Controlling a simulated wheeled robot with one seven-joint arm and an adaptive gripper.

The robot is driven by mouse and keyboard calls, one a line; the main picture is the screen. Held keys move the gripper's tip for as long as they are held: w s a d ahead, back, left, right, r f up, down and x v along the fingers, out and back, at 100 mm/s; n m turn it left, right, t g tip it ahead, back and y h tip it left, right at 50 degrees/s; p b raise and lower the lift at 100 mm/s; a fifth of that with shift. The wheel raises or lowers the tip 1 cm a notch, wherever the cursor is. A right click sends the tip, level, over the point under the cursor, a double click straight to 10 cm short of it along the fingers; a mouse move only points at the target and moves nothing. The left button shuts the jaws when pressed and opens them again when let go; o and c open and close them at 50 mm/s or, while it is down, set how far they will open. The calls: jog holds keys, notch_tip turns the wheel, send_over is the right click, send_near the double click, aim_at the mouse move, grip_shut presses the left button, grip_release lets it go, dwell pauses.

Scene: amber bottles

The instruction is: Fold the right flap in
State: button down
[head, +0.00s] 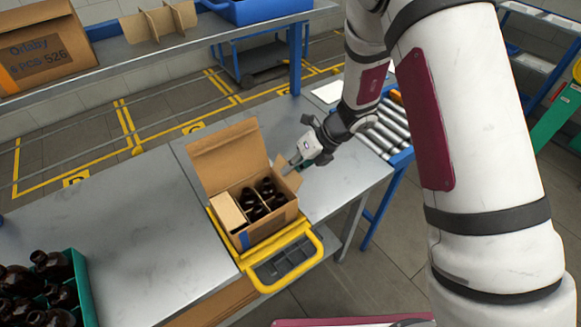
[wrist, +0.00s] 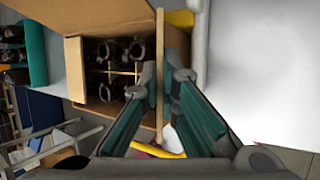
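The open cardboard box (head: 264,229) stands on the yellow-framed stand, with dark amber bottles (head: 268,188) inside between dividers. Its tall back flap (head: 228,157) stands up, and a smaller flap (head: 228,212) lies inward over the left side. The right flap (head: 291,181) stands up at the right side, partly hidden by my gripper (head: 292,165). In the wrist view the right flap (wrist: 160,40) shows nearly edge-on, in line with the narrow gap between my fingertips (wrist: 163,73). I cannot tell whether they touch it.
A yellow handle (head: 318,262) juts out in front of the box. A green crate of bottles (head: 84,290) is at the lower left. The grey table (head: 110,235) is bare left of the box. A roller conveyor (head: 385,135) lies beyond, right of my gripper.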

aim_at(280, 176)
jog(key=shift+s+r, duration=0.1)
jog(key=shift+s+a+r+n+t+h+p, duration=0.3)
jog(key=shift+s+a+t+h+p, duration=0.15)
jog(key=shift+h+p, duration=0.55)
jog(key=shift+s+a+t+h+p, duration=0.2)
jog(key=shift+a+t+h+p, duration=0.15)
jog(key=shift+t+h+p, duration=0.5)
jog(key=t+h+p, duration=0.1)
jog(key=a+n+h, duration=0.1)
jog(key=h, duration=0.1)
jog(key=shift+s+a+f+t+p, duration=0.15)
jog(key=shift+s+t+p, duration=0.1)
jog(key=shift+t+p, duration=0.15)
jog(key=shift+s+a+f+n+t+h, duration=0.2)
jog(key=shift+a+n+t+h, duration=0.1)
jog(key=shift+t+h, duration=0.5)
jog(key=shift+s+a+f+n+t+h, duration=0.15)
jog(key=shift+a+n+t+h, duration=0.25)
jog(key=shift+h, duration=0.55)
jog(key=shift+d+t, duration=0.15)
jog(key=shift+t, duration=0.15)
jog(key=c, duration=1.8)
grip_release()
